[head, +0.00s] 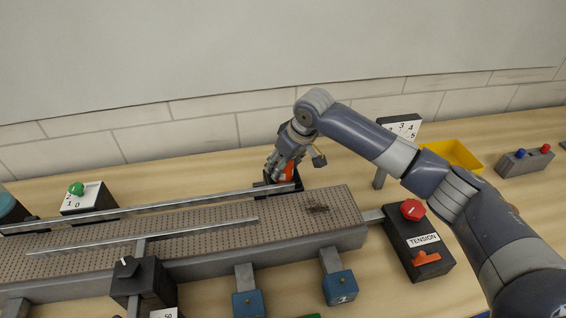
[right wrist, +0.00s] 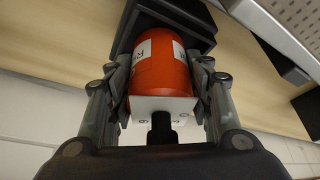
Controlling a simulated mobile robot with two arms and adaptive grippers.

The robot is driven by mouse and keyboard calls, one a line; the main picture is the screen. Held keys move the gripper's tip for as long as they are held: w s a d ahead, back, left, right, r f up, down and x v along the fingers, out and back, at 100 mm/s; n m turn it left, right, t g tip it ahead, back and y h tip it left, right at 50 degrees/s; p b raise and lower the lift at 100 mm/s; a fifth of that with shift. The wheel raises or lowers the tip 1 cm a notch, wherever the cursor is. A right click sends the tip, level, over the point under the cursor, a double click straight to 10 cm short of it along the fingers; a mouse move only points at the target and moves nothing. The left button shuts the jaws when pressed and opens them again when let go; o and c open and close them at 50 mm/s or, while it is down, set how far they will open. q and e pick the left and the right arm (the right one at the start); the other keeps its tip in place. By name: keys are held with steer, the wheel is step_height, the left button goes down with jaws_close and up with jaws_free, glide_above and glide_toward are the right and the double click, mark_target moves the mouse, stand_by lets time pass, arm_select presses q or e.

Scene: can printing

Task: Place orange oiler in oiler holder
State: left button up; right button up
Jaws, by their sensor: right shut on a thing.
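The orange oiler (right wrist: 160,65) fills the middle of the right wrist view, with white labels on its side and a white plate and dark nozzle at its near end. My right gripper (right wrist: 163,85) is shut on it, one finger on each side. The oiler's far end is between the dark walls of the black oiler holder (right wrist: 203,38); how deep it sits is hidden. In the head view my right gripper (head: 279,166) is behind the conveyor, with a bit of the oiler (head: 288,173) showing above the black holder (head: 262,190). My left gripper is not in view.
The perforated conveyor (head: 205,228) with metal rails (head: 150,207) runs in front of the holder. A tension box (head: 415,243) with a red knob and a yellow bin (head: 455,155) are to the right. The wall is close behind the table.

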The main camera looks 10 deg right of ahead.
steer(key=o, duration=1.3)
steer(key=shift+c, duration=0.2)
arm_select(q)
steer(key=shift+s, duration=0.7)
arm_select(e)
steer(key=shift+r, duration=0.15)
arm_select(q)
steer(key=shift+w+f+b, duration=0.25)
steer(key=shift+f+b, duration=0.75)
arm_select(e)
steer(key=v, duration=1.1)
steer(key=shift+r, duration=0.4)
steer(key=shift+s, duration=0.15)
